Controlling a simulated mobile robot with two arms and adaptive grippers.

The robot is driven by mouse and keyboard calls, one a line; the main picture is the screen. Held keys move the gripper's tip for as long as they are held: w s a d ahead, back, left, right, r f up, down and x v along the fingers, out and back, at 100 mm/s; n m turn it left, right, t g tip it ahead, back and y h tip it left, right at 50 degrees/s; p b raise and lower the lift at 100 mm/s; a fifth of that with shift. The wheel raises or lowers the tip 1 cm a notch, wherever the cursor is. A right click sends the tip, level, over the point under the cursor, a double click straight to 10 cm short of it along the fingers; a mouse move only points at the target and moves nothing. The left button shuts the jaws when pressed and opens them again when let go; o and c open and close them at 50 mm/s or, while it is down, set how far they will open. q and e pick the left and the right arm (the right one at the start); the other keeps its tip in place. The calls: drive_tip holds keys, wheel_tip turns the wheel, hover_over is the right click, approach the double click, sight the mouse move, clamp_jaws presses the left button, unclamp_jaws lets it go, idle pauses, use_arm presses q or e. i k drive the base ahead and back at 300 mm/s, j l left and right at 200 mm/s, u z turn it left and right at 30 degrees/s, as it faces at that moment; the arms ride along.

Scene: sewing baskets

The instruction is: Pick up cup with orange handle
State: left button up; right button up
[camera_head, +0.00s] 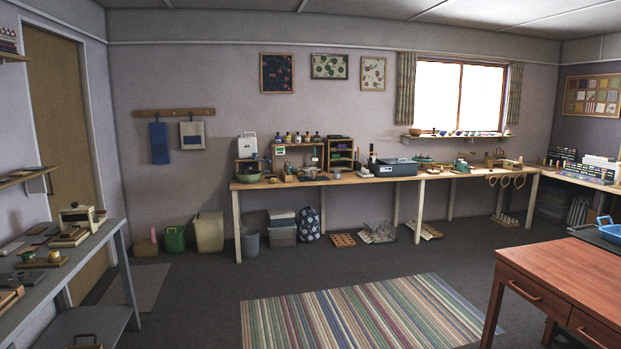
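I cannot make out a cup with an orange handle for certain. Two small cup-like things stand on the grey bench (92,240) at the left: a greenish one (28,256) and a yellowish one (54,256). They are too small to tell the colour of any handle. Neither of my grippers is in view.
A long wooden table (330,181) with boxes and sewing things runs along the back wall. A striped rug (360,315) lies on the open floor. Baskets and bins (209,232) stand by the back wall.

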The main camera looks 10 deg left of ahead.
sight(309, 173)
drive_tip(key=i, duration=5.7)
drive_tip(key=j+u, duration=0.05)
drive_tip(key=j, duration=0.2)
